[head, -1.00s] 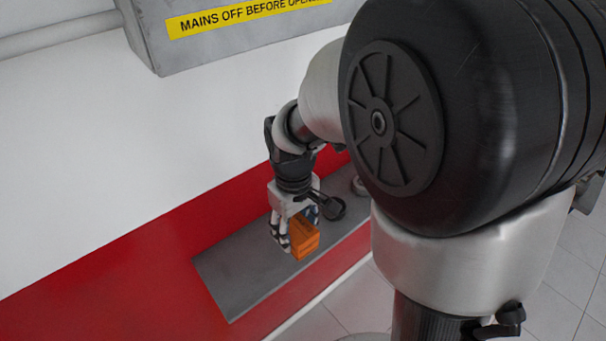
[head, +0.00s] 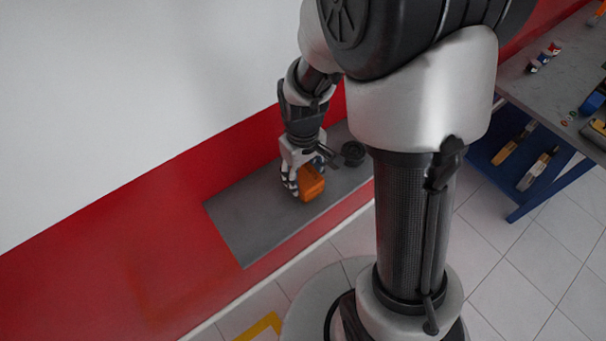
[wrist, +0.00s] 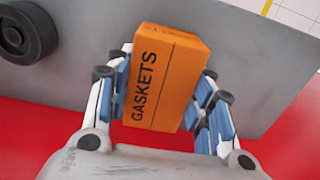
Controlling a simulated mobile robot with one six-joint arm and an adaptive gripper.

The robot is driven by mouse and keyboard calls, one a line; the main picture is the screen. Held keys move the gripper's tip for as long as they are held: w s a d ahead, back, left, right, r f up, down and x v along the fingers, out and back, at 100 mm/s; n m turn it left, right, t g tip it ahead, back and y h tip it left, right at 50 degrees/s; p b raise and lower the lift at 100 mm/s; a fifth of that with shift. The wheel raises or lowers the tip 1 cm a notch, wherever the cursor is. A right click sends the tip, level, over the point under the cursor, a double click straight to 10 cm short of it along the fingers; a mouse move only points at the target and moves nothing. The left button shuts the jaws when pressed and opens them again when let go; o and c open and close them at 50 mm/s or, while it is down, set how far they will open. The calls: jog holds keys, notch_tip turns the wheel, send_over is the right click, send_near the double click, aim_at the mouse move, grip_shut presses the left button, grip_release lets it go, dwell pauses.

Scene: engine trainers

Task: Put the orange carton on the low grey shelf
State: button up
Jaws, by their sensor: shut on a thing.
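The orange carton (head: 312,184), marked "GASKETS" in the wrist view (wrist: 165,80), is held between the fingers of my gripper (head: 301,179). In the wrist view the blue-padded fingers (wrist: 168,100) press on both sides of it. The low grey shelf (head: 245,215) runs along the red lower wall. The carton is over the shelf's middle part in the head view. I cannot tell whether its underside touches the shelf.
A dark round object (head: 353,152) sits on the shelf right of the carton; it also shows in the wrist view (wrist: 25,38). The shelf's left part is bare. A blue-legged workbench (head: 540,85) with several items stands at the right.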

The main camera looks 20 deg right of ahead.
jog(key=shift+w+f, duration=0.1)
jog(key=shift+f, duration=0.15)
jog(key=shift+r, duration=0.1)
jog(key=o, duration=0.8)
jog(key=shift+f, duration=0.25)
jog(key=o, duration=0.5)
